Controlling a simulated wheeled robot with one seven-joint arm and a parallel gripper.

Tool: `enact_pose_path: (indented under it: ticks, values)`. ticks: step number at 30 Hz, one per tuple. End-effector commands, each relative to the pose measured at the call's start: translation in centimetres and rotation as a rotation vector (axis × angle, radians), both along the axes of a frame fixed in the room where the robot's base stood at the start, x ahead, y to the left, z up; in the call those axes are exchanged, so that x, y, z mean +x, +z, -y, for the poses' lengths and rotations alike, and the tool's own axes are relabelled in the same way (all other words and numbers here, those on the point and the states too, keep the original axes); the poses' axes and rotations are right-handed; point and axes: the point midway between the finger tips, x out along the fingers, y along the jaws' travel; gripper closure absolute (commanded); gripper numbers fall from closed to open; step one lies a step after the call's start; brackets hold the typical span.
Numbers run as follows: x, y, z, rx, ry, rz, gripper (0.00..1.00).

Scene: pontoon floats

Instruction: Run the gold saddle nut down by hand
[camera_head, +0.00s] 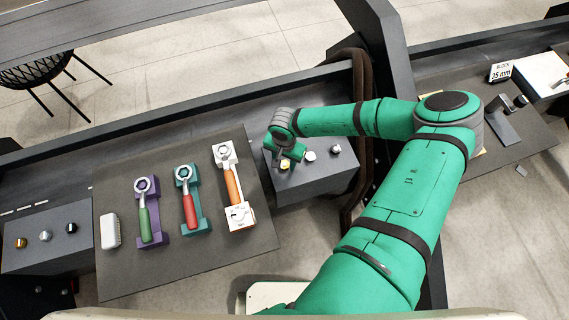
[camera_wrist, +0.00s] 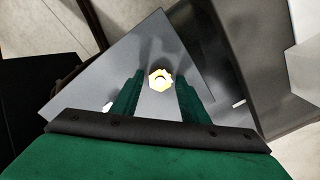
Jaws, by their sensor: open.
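The gold saddle nut (camera_wrist: 160,79) sits on the top of a grey block (camera_wrist: 150,45), seen from above in the wrist view. It also shows as a small yellow spot (camera_head: 284,165) just below my gripper in the head view. My gripper (camera_wrist: 158,85) is open, with one green finger on each side of the nut and a gap visible on both sides. How far the fingertips stand above the block is hard to tell. The stud under the nut is mostly hidden.
Two silver nuts (camera_head: 309,156) (camera_head: 335,149) stand to the right on the same block. A block at far left (camera_head: 60,255) bears gold, silver and black nuts.

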Motion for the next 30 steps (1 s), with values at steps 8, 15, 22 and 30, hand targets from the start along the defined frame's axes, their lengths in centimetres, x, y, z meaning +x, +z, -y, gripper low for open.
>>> enact_pose_path:
  ticks: [8, 15, 22, 30]
  values:
    - [0.00, 0.00, -0.04, 0.000, 0.222, 0.000, 0.59]
    - [0.00, 0.00, -0.04, 0.000, 0.229, 0.000, 0.59]
    - [-0.15, 0.02, -0.17, 0.000, 0.230, 0.000, 0.59]
    - [-0.16, 0.02, -0.22, 0.000, 0.230, 0.000, 0.93]
